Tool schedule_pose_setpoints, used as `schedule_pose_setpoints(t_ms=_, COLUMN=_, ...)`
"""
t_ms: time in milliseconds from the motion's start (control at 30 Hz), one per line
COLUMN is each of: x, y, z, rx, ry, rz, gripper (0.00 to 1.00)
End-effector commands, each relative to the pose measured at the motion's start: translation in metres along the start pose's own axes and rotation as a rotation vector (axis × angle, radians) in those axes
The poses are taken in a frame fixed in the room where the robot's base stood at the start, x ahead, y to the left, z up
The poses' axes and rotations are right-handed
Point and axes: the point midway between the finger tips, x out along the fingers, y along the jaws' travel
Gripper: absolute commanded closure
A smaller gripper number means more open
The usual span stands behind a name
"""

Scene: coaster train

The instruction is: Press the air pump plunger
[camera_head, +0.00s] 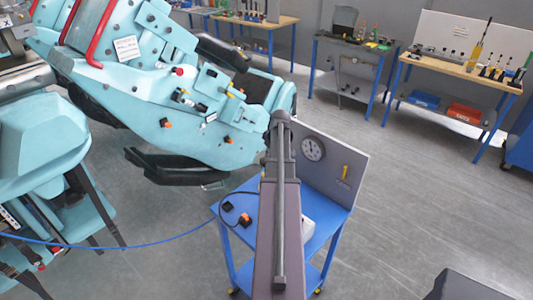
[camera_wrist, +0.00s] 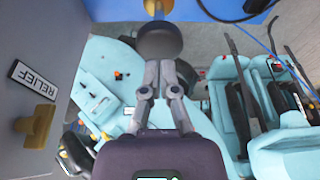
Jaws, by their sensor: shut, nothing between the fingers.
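In the wrist view, a dark round knob (camera_wrist: 160,40) sits just beyond my fingertips, with a brass-coloured part (camera_wrist: 157,8) behind it. It looks like the pump plunger head. My gripper (camera_wrist: 160,68) is shut and empty, its fingertips pointing at the knob's near edge. I cannot tell whether they touch it. In the head view my own arm hides the knob and gripper. The blue cart (camera_head: 323,236) stands below my arm, with a grey panel (camera_head: 352,197) carrying a round gauge (camera_head: 313,148) and a yellow handle (camera_head: 345,172).
A RELIEF label (camera_wrist: 33,78) and brass-coloured handle (camera_wrist: 36,126) are on the panel, close beside my gripper. A light-blue coaster car (camera_head: 140,85) stands behind the cart. A blue hose (camera_head: 130,245) runs left along the floor side.

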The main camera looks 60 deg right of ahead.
Motion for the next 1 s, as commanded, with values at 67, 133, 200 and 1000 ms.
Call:
schedule_pose_setpoints(t_ms=67, x=-0.011, y=0.0, z=-0.001, rx=0.0, ry=0.0, rz=0.0, gripper=1.0)
schedule_pose_setpoints(t_ms=133, x=-0.018, y=-0.001, z=-0.001, rx=0.0, ry=0.0, rz=0.0, gripper=1.0)
schedule_pose_setpoints(t_ms=200, x=-0.023, y=-0.001, z=-0.002, rx=-0.001, ry=0.0, rz=0.0, gripper=1.0)
schedule_pose_setpoints(t_ms=1000, x=-0.067, y=-0.001, z=-0.002, rx=-0.003, ry=0.001, rz=-0.001, gripper=1.0)
